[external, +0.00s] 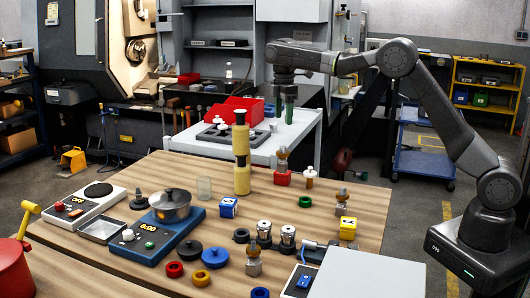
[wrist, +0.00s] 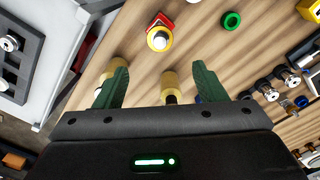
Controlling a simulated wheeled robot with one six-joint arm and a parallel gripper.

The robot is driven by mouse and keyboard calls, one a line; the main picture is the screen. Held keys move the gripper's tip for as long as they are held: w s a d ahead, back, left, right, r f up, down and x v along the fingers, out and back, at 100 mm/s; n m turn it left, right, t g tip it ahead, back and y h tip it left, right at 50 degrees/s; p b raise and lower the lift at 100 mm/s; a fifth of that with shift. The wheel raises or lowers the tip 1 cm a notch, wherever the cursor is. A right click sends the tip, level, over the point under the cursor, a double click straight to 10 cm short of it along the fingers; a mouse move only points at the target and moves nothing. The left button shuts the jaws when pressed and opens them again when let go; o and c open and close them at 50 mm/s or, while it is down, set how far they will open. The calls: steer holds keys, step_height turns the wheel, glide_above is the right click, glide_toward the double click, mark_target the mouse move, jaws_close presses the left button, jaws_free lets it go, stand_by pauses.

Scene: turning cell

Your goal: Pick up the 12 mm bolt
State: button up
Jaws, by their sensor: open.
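My gripper (external: 284,100) is open and empty, raised above the table area in the external view. Its two green fingers are spread apart in the wrist view (wrist: 160,85). I cannot tell for sure which piece is the 12 mm bolt, as no size marking is readable. Possible candidates are small metal-and-brass pieces in the external view: one at the red block (external: 283,178), one by the yellow block (external: 348,228) and one at the front (external: 254,262). A yellow stacked cylinder (external: 242,172) stands upright on the wooden table; yellow cylindrical parts also show between the fingers in the wrist view (wrist: 171,80).
The wooden table (external: 130,205) also carries a blue scale with a metal pot (external: 170,206), a blue block (external: 228,208), a green ring (external: 305,202) and dark discs. Behind it, a white cart (external: 290,140) holds a red bin (external: 236,110) and a grey tray (external: 216,137).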

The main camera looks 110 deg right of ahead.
steer(key=shift+c, duration=0.6)
steer(key=shift+w, duration=0.1)
